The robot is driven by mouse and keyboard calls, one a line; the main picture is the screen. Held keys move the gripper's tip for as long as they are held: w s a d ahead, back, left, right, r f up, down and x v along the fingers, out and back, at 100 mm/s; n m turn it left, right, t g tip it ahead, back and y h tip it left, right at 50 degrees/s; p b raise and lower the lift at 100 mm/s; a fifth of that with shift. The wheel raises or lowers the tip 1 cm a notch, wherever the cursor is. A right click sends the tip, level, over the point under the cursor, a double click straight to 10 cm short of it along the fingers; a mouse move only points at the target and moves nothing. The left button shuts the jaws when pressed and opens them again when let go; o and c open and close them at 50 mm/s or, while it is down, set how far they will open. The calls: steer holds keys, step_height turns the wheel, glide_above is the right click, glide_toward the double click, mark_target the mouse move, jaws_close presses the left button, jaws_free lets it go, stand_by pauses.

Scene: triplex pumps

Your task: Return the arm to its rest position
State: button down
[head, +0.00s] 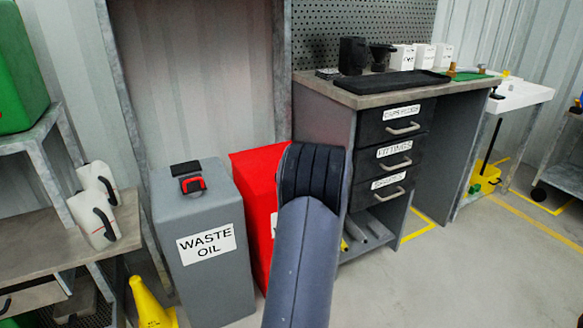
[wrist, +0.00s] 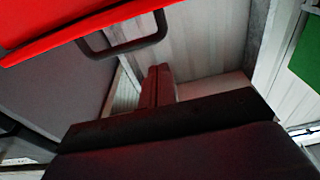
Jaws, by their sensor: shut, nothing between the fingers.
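My arm rises from the bottom of the head view as a grey-blue link with a black ribbed joint. My gripper does not show in the head view. In the wrist view, my gripper (wrist: 159,85) shows as two dark reddish fingers close together beyond a dark body. The fingers are shut with nothing visible between them. No object of the task other than the arm itself is named.
A grey waste oil bin (head: 203,270) and a red bin (head: 257,170) stand by my arm. A workbench (head: 365,95) with labelled drawers is behind it. A yellow object (head: 150,305) stands low left. Open floor (head: 470,270) lies right. A red surface (wrist: 60,25) is near in the wrist view.

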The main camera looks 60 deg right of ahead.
steer(key=s+a+f, duration=0.2)
steer(key=s+f, duration=0.1)
steer(key=f, duration=0.2)
steer(key=shift+a+p, duration=0.25)
steer(key=shift+p, duration=0.2)
steer(key=w+d+r, duration=0.1)
steer(key=r, duration=0.1)
steer(key=w+d+r+b, duration=0.1)
steer(key=w+r, duration=0.1)
steer(key=r, duration=0.1)
steer(key=w+d+r+b, duration=0.1)
steer(key=w+r, duration=0.1)
steer(key=shift+w+d+r, duration=0.15)
steer(key=shift+r, duration=0.1)
steer(key=shift+d+f, duration=0.1)
steer(key=shift+f, duration=0.5)
steer(key=shift+w+f+b, duration=0.15)
steer(key=shift+f+b, duration=0.15)
steer(key=shift+f, duration=0.05)
